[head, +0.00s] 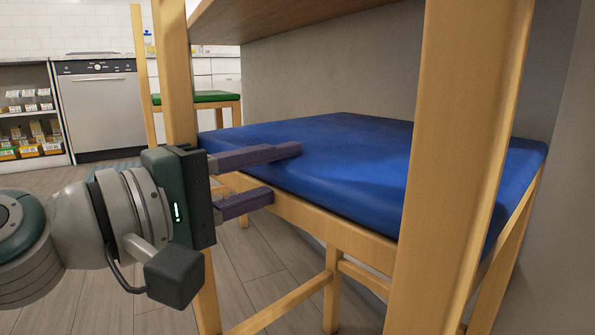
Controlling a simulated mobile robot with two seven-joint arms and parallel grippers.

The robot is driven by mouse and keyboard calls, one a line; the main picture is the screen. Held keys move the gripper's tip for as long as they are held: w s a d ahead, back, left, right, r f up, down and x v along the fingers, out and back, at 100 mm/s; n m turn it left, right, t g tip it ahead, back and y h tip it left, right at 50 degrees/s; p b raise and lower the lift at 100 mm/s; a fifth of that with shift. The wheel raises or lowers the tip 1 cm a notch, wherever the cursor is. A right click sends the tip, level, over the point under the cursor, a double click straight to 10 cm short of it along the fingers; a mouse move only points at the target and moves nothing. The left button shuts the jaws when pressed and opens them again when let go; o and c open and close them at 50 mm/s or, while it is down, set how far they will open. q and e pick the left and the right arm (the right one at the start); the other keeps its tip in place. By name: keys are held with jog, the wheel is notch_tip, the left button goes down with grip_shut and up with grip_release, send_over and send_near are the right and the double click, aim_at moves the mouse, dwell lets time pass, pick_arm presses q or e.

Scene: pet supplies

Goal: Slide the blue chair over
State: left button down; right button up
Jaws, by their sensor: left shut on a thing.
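The blue chair has a flat blue seat (350,150) on a light wooden frame, with tall posts (460,140) rising in front of the seat at its left and right. My left gripper (286,171) reaches in from the left beside the left post. Its purple fingers are shut on the near edge of the seat, one over the top and one below the edge. The upper part of the chair is out of the picture. My right gripper is not in view.
A wooden board (290,12) overhangs the seat, with a grey wall (340,75) behind. A green-seated chair (205,97) stands farther back. A dishwasher (102,110) and a stocked shelf (30,120) are at the back left.

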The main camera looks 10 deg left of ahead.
pick_arm(q)
jog(key=shift+f, duration=0.1)
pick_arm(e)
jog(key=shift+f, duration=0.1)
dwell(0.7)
pick_arm(q)
jog(key=shift+f, duration=0.15)
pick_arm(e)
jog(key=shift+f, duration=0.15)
